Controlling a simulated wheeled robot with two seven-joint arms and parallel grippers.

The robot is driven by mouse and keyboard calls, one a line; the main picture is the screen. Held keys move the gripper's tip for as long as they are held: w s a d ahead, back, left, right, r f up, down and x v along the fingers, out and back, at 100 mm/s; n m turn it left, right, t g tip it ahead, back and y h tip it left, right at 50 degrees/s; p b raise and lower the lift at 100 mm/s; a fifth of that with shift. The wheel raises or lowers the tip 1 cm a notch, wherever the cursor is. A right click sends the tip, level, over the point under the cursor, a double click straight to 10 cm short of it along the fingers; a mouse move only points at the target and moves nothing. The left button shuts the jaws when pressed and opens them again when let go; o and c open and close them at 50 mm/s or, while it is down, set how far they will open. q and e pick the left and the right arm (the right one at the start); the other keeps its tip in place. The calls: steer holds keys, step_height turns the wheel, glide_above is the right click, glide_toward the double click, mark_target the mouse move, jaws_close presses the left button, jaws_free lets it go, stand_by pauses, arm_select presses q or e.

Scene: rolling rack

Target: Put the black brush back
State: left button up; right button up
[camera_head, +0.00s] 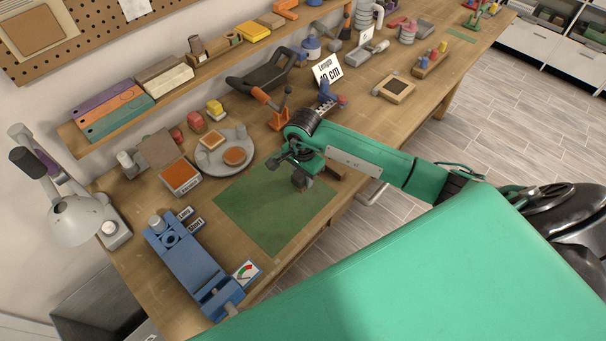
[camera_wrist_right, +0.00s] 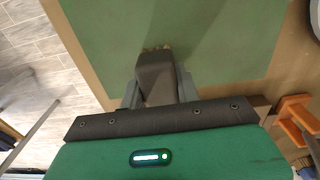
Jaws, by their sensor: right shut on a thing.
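My right gripper (camera_head: 297,165) is shut on a dark brush and holds it over the near right part of the green mat (camera_head: 262,215). In the right wrist view, the black brush (camera_wrist_right: 156,78) sits between the two grey fingers of the gripper (camera_wrist_right: 158,95). Its tan bristle end points away from the gripper, over the green mat (camera_wrist_right: 200,35). I cannot tell whether the bristles touch the mat. In the head view my arm and gripper hide most of the brush. My left gripper is not in view.
An orange stand (camera_head: 278,116) is behind the gripper. A round grey plate (camera_head: 217,165) with orange-topped pieces lies left of it. A blue vise-like device (camera_head: 190,262) stands at the front left. A shelf (camera_head: 140,112) runs along the wall. Most of the mat is clear.

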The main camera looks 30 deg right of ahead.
steer(key=o, duration=0.9)
steer(key=shift+o, duration=0.2)
steer(key=shift+r+p, duration=0.25)
steer(key=shift+p, duration=0.15)
step_height(320, 180, up, 11)
steer(key=b, duration=0.5)
steer(key=shift+f, duration=0.15)
steer(key=shift+r, duration=0.55)
